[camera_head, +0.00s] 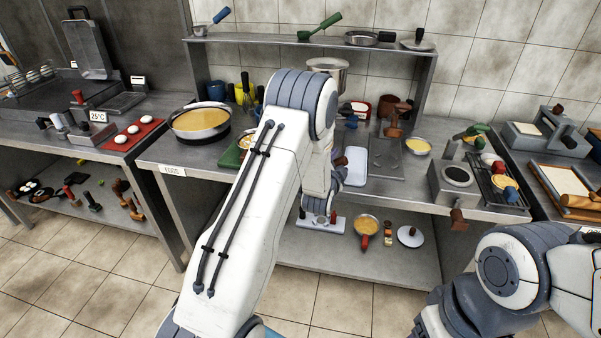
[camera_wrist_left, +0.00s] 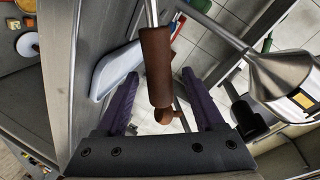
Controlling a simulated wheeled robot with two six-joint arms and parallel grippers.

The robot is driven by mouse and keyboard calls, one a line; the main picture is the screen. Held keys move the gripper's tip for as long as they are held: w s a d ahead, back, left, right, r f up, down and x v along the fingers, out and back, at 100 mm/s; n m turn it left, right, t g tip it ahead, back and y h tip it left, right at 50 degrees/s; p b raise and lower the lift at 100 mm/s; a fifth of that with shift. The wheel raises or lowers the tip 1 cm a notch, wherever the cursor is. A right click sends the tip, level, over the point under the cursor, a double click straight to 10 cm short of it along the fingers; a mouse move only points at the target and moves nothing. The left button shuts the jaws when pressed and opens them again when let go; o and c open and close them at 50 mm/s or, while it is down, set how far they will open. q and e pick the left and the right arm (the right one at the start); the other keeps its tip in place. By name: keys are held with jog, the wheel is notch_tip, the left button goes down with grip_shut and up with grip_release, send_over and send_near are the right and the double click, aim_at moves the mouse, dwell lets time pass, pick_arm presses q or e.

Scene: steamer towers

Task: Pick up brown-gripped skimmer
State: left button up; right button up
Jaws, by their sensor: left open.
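A brown handle (camera_wrist_left: 156,68) on a thin metal stem shows in the left wrist view; I take it for the skimmer's grip. The skimmer's head is out of that view. My left gripper (camera_wrist_left: 163,78) has its two dark fingers apart, one on each side of the handle. I see no clear contact between fingers and handle. In the head view my left arm covers the middle of the counter, and I cannot make out the gripper's fingers there. My right arm shows at the lower right, its gripper out of view.
In the head view a large pan (camera_head: 200,122), a raised shelf (camera_head: 270,39) and a pale board (camera_head: 355,165) surround my left arm.

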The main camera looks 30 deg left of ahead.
pick_arm(q)
grip_shut()
jog(key=shift+r, duration=0.15)
notch_tip(320, 180, up, 4)
jog(key=shift+r+b, duration=0.1)
jog(key=shift+b, duration=0.3)
jog(key=s+d+r, duration=0.2)
jog(key=s+r, duration=0.1)
jog(key=s, duration=0.2)
jog(key=s+d+r+b, duration=0.1)
jog(key=s+d+r, duration=0.1)
jog(key=s, duration=0.4)
jog(key=shift+r, duration=0.8)
